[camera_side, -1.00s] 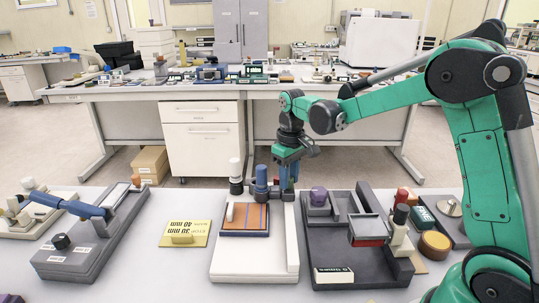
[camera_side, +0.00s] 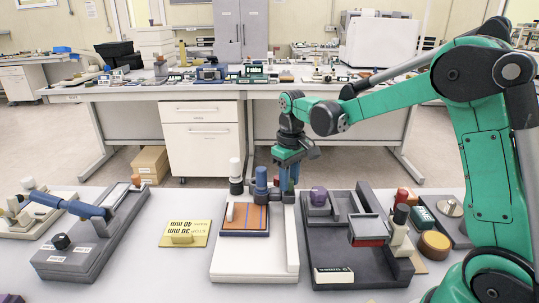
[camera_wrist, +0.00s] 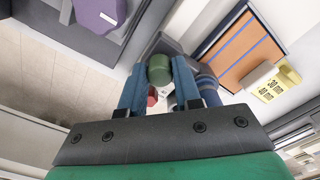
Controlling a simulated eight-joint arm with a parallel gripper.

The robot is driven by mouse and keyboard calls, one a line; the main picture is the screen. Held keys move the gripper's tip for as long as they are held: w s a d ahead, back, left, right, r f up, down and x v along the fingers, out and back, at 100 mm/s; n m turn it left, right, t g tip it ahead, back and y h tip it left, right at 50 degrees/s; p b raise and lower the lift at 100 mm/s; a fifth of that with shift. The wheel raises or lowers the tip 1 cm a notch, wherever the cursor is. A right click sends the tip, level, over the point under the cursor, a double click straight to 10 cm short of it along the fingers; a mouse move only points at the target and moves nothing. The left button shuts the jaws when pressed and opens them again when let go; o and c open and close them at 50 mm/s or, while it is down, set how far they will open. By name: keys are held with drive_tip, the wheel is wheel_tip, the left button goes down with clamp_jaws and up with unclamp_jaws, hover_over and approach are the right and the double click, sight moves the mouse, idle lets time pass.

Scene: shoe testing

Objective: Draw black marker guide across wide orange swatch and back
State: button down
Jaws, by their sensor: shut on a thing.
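The orange swatch (camera_side: 254,219) lies in a blue frame on a white board, and blue lines divide it. It also shows in the wrist view (camera_wrist: 232,70). A black piece with a white top (camera_side: 236,176) stands at the back left of that board. A blue cylinder (camera_side: 261,180) stands beside it. My gripper (camera_side: 289,180) is down at the board's back right corner. In the wrist view my gripper's blue fingers (camera_wrist: 160,72) are shut on a green cylinder (camera_wrist: 159,69). A small red piece (camera_wrist: 152,97) shows between the fingers. The lower part of the held piece is hidden.
A dark tray with a purple knob (camera_side: 318,196) stands close on the right. A yellow plate (camera_side: 186,240) lies to the left, and a grey fixture (camera_side: 75,255) with a blue lever is beyond it. Bare table shows between the yellow plate and the board.

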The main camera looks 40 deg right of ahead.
drive_tip(key=s+a, duration=1)
drive_tip(key=c, duration=0.6)
unclamp_jaws()
drive_tip(key=shift+w+d, duration=0.1)
drive_tip(key=shift+r, duration=2.8)
drive_tip(key=t, duration=0.2)
drive_tip(key=d+t, duration=0.1)
drive_tip(key=t, duration=0.1)
drive_tip(key=d+t, duration=0.1)
drive_tip(key=t, duration=0.2)
drive_tip(key=shift+s+d+f, duration=0.15)
drive_tip(key=shift+s, duration=0.15)
